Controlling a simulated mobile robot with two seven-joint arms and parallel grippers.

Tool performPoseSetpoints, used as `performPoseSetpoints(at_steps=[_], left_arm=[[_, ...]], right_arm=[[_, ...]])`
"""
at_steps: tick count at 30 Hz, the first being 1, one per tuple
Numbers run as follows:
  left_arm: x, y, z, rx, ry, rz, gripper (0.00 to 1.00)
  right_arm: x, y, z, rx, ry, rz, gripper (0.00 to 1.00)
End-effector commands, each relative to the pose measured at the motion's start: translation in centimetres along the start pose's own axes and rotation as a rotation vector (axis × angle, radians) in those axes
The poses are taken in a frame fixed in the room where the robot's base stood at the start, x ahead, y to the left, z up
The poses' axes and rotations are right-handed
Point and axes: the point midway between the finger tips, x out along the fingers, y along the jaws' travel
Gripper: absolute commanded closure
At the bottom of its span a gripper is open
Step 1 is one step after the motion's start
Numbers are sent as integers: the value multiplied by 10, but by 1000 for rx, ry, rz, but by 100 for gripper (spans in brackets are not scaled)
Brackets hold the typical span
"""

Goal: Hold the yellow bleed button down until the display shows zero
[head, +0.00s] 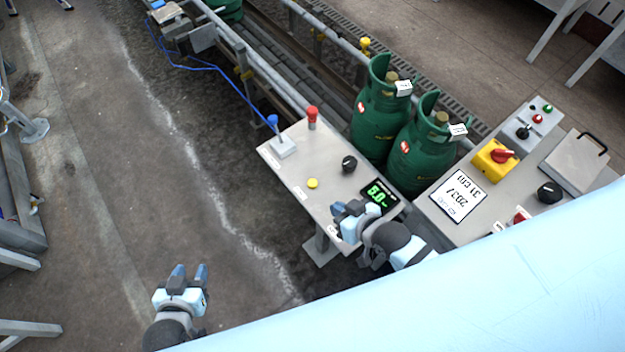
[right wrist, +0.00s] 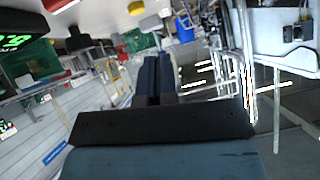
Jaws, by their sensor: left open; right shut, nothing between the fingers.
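The yellow bleed button (head: 313,183) is a small round cap on the grey panel (head: 283,172) in the head view. A yellow round thing, likely the same button, shows in the right wrist view (right wrist: 136,8). The display (head: 379,196) is black with green digits that look like 5.0. My right gripper (head: 344,212) is shut and empty at the panel's near edge, beside the display and apart from the button. My left gripper (head: 188,273) is open and empty over the floor, well left of the panel.
The panel also has a black knob (head: 349,164), a red-topped button (head: 312,118) and a blue-topped lever (head: 273,124). Green cylinders (head: 380,118) stand behind it by the conveyor. A second panel with a yellow-and-red switch (head: 495,157) is at right.

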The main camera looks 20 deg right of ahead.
Motion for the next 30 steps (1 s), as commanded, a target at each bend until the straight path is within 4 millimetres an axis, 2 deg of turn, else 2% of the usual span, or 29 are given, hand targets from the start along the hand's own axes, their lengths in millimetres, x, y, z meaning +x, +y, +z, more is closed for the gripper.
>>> performPoseSetpoints(at_steps=[1,6,12,18,30], left_arm=[[-3,-1,-5,0,1,-2,57],[-8,-4,-14,2,6,-9,57],[-12,-6,-21,2,9,-14,57],[-14,-6,-22,2,8,-15,57],[-14,-5,-20,-1,4,-15,57]], right_arm=[[15,-3,-20,17,-6,-50,100],[57,-11,-60,113,-110,-204,100],[83,5,-93,193,-265,-275,100],[91,22,-108,239,-351,-280,100],[92,24,-109,249,-363,-281,100]])
